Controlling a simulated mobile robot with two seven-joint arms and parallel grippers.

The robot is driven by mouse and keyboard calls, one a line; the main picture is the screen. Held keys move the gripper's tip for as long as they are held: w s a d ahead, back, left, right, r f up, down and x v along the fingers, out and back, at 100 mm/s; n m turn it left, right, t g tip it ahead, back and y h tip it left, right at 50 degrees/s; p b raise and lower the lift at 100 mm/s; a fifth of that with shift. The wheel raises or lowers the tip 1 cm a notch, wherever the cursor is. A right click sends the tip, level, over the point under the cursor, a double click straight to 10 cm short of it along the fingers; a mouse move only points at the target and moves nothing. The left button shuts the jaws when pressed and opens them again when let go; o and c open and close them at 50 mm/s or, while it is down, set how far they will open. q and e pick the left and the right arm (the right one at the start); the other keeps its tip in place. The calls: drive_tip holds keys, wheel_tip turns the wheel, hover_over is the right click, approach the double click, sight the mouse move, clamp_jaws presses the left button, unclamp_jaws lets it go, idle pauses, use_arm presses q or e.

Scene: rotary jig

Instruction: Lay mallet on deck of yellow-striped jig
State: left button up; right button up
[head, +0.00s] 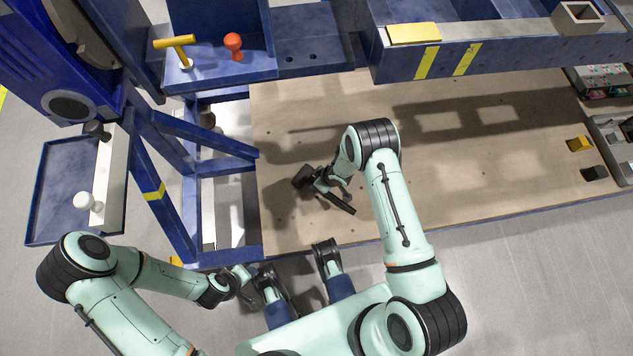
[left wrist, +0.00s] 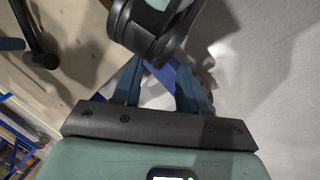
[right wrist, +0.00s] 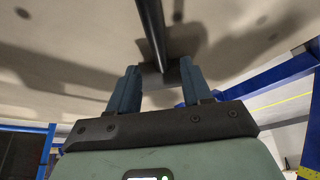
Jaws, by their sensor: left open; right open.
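A dark mallet (head: 342,204) lies on the wooden board, its handle pointing to the lower right. In the right wrist view its dark handle (right wrist: 151,30) runs away from between my right gripper's fingers. My right gripper (head: 318,183) is open close to the mallet's head end; contact cannot be told. The left wrist view also shows a dark mallet shape (left wrist: 32,30) at upper left. My left gripper (head: 243,277) is open and empty, low near my base. A blue beam with yellow stripes (head: 395,67) stands at the upper right. A blue post (head: 150,175) with one yellow band stands at the left.
The wooden board (head: 480,185) is mostly clear. A blue shelf (head: 290,45) holds a yellow T-handle (head: 176,42) and an orange knob (head: 233,42). A yellow plate (head: 413,33) lies on the striped beam. A blue tray (head: 62,190) is at the left. Small blocks (head: 579,143) are at the right.

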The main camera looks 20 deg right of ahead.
drive_tip(key=p+v, duration=0.2)
drive_tip(key=v, duration=0.5)
use_arm(q)
drive_tip(key=shift+g+h, duration=0.3)
drive_tip(key=shift+g, duration=0.3)
drive_tip(key=s+r, duration=0.1)
drive_tip(key=s+d+r, duration=0.1)
drive_tip(key=s, duration=0.1)
drive_tip(key=shift+d+r, duration=0.2)
drive_tip(key=shift+r, duration=0.05)
use_arm(e)
drive_tip(key=s+a+m+g, duration=0.1)
drive_tip(key=s+a+m, duration=0.1)
drive_tip(key=s, duration=0.5)
drive_tip(key=s+a+r+m+g, duration=0.1)
drive_tip(key=s+a+m, duration=0.1)
drive_tip(key=s+m, duration=0.3)
drive_tip(key=s+a+r+m+g+y, duration=0.1)
drive_tip(key=s+a+m, duration=0.1)
drive_tip(key=s, duration=0.9)
drive_tip(key=shift+r+m, duration=0.2)
drive_tip(key=shift+m, duration=0.7)
use_arm(q)
drive_tip(key=shift+s, duration=0.1)
